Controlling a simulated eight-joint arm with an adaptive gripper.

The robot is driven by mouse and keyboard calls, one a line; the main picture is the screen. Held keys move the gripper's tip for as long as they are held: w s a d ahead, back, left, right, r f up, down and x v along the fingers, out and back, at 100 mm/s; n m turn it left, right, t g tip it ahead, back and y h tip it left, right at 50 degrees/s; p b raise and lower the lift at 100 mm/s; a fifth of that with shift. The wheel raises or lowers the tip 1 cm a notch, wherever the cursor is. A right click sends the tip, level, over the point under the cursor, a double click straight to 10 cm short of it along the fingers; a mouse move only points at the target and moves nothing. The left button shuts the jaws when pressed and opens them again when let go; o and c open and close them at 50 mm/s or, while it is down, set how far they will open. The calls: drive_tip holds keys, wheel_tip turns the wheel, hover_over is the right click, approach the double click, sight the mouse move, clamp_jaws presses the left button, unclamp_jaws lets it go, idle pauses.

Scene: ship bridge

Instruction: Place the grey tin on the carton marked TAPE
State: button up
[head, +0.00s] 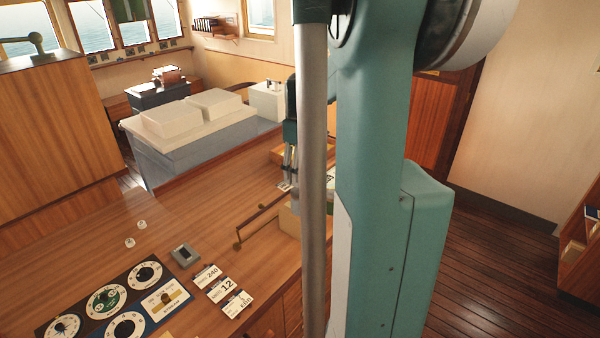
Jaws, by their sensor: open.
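My gripper (287,170) hangs over the wooden console top, just left of the grey pole. Its fingers point down and are open, though the pole and arm hide part of it. I cannot make out the grey tin for certain; it may be hidden behind the pole or arm. A beige box (288,222) stands below the gripper in the picture, partly cut off by the pole. No marking shows on it, so I cannot tell whether it is the TAPE carton. A pale labelled thing (331,180) shows in the gap between pole and arm, its label unreadable.
A brass rail (262,220) stands on the console (190,215) beside the beige box. The console's left-middle is clear.

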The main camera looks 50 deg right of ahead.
idle(0.4)
drive_tip(key=a+r+t+h, duration=0.1)
drive_tip(key=a+r+t, duration=0.15)
drive_tip(key=a, duration=1.05)
drive_tip(key=a+r+t, duration=0.1)
drive_tip(key=a+r, duration=0.2)
drive_tip(key=a, duration=1)
drive_tip(key=s+a+t, duration=0.1)
drive_tip(key=s+a, duration=0.2)
drive_tip(key=a, duration=0.4)
drive_tip(key=s+a+f+m+t, duration=0.1)
drive_tip(key=s+a, duration=0.3)
drive_tip(key=a, duration=0.3)
drive_tip(key=s+a+f+t+y, duration=0.1)
drive_tip(key=s+a, duration=0.2)
drive_tip(key=a, duration=0.4)
drive_tip(key=shift+s+a+f+m+t, duration=0.25)
drive_tip(key=shift+s+m+t, duration=0.1)
drive_tip(key=shift+m, duration=0.05)
